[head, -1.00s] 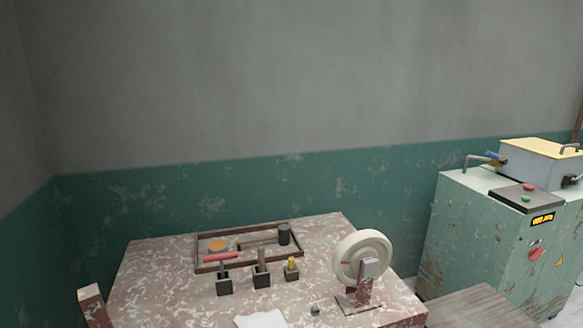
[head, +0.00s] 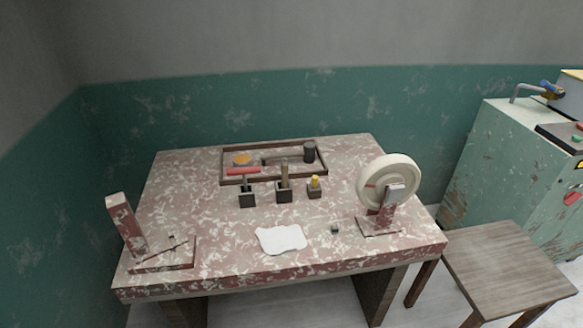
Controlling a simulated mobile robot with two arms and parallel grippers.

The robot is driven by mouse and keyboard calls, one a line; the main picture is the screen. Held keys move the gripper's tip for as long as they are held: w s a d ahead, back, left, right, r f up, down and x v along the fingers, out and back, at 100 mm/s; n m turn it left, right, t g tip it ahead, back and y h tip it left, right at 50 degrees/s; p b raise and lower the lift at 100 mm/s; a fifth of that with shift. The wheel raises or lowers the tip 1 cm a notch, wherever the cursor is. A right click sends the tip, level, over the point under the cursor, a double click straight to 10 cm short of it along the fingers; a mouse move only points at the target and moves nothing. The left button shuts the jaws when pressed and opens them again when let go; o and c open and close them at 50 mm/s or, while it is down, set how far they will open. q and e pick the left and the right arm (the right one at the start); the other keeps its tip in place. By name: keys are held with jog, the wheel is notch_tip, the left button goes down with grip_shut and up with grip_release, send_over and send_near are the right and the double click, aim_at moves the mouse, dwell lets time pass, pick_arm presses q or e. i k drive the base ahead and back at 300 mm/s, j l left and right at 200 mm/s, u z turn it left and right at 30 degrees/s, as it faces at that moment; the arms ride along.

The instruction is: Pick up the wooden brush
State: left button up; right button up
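A worn red-and-white table (head: 210,215) stands in the middle of the head view. Three small dark holders stand on it in a row. The middle holder (head: 284,196) has an upright brown wooden handle (head: 284,172) in it, which may be the wooden brush; its lower end is hidden in the holder. The left holder (head: 247,200) has a tool with a red crosswise grip (head: 244,170). The right holder (head: 314,192) has a yellow-topped piece (head: 315,181). Neither of my grippers is in view.
A shallow framed tray (head: 324,166) behind the holders bears an orange round piece (head: 242,159) and a dark-headed mallet (head: 309,151). A white sheet (head: 281,239), a wheel on a stand (head: 389,182), and a left post (head: 125,224) are on the table. A stool (head: 508,265) stands right.

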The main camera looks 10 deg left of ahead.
aim_at(283, 165)
jog(key=i+l+u, duration=0.25)
jog(key=i+u, duration=0.2)
jog(key=i+l+u, duration=0.3)
jog(key=u, duration=0.15)
